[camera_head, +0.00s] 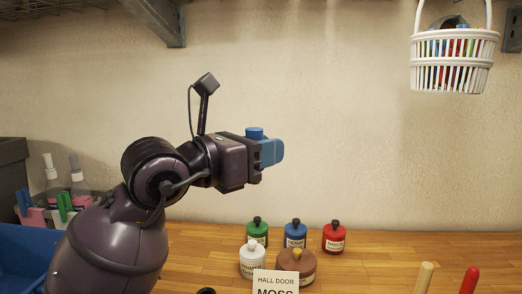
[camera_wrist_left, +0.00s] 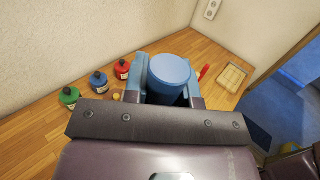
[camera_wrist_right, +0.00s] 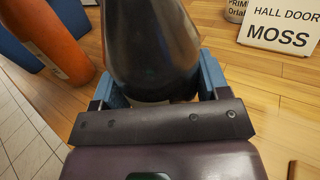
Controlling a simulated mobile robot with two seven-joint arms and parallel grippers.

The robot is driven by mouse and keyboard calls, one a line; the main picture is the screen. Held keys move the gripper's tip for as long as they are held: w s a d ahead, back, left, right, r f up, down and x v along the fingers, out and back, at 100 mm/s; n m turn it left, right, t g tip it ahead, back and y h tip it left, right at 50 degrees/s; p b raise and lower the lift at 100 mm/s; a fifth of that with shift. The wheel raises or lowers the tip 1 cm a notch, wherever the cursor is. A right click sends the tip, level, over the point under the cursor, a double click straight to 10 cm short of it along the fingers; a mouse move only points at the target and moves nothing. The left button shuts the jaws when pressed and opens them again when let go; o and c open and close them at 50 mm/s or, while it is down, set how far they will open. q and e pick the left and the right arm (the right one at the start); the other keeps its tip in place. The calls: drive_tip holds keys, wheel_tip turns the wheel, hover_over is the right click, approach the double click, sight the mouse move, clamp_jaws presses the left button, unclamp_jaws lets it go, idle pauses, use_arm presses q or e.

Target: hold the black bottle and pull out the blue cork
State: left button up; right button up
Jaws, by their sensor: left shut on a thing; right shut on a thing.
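The blue cork (camera_head: 255,132) is between the fingers of my left gripper (camera_head: 270,152), which is shut on it, raised well above the bench at mid-picture in the head view. The cork's round top also shows in the left wrist view (camera_wrist_left: 170,70). No bottle shows under the cork in the head view. The black bottle (camera_wrist_right: 152,35) fills the upper middle of the right wrist view. My right gripper (camera_wrist_right: 160,85) is shut on it, one blue finger on each side. The bottle's mouth is outside that view. My right gripper is out of the head view.
Small green (camera_head: 257,232), blue (camera_head: 295,234) and red (camera_head: 334,237) bottles stand on the wooden bench behind a white bottle (camera_head: 253,262), a brown one (camera_head: 300,264) and a MOSS sign (camera_head: 275,284). A white basket (camera_head: 455,50) hangs upper right. An orange cylinder (camera_wrist_right: 50,40) stands beside the black bottle.

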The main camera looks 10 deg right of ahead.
drive_tip(key=o, duration=1.2)
drive_tip(key=shift+o, duration=0.2)
